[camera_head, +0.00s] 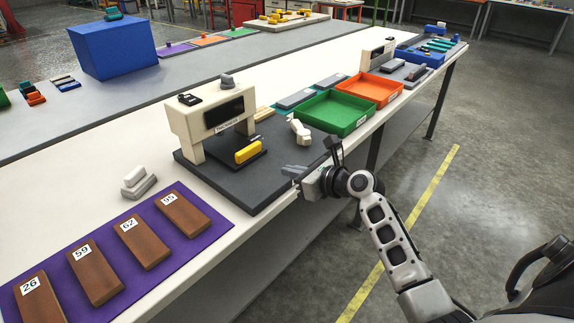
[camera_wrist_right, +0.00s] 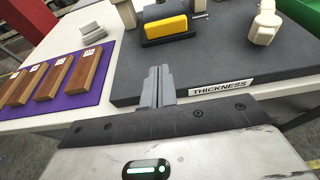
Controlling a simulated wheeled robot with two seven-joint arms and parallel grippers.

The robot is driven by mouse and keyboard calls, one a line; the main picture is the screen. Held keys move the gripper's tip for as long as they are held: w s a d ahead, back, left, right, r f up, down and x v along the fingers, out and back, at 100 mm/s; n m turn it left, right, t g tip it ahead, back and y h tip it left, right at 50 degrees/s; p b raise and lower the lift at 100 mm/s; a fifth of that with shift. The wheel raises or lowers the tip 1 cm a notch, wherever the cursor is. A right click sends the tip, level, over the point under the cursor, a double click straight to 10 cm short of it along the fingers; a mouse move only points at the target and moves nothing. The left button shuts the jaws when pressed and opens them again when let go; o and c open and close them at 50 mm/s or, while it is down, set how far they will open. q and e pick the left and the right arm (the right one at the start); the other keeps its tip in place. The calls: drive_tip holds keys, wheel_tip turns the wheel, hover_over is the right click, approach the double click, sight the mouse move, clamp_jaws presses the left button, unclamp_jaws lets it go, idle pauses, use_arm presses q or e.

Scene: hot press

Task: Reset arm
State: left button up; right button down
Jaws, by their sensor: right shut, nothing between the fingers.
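My right gripper (camera_head: 296,170) reaches in from the right over the front edge of the dark press base (camera_head: 232,188). Its fingers are closed together with nothing between them, as the right wrist view (camera_wrist_right: 158,88) also shows. The cream hot press (camera_head: 212,118) stands on the base, with a yellow block (camera_head: 249,151) in front of it. In the right wrist view the yellow block (camera_wrist_right: 166,26) lies beyond the fingertips, apart from them. A small cream lever (camera_head: 300,130) stands at the base's right side. My left gripper is not in view.
A purple mat (camera_head: 207,253) with several numbered brown blocks lies at the near left, beside stacked grey-white pieces (camera_head: 138,183). A green tray (camera_head: 332,113) and an orange tray (camera_head: 370,89) stand farther right. Open floor (camera_head: 475,190) lies right of the table.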

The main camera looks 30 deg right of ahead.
drive_tip(key=shift+s, duration=0.15)
drive_tip(key=s+a+f+n+g+h, duration=0.25)
drive_tip(key=s+a+f+n, duration=0.45)
drive_tip(key=s+f+n, duration=0.7)
drive_tip(key=s+a+f+n, duration=0.1)
drive_tip(key=s+a+n, duration=0.4)
drive_tip(key=n, duration=0.5)
drive_tip(key=s+a+f+n+g, duration=0.1)
drive_tip(key=s+a+n, duration=0.4)
drive_tip(key=n, duration=0.6)
drive_tip(key=shift+s+f, duration=0.45)
drive_tip(key=shift+f, duration=0.15)
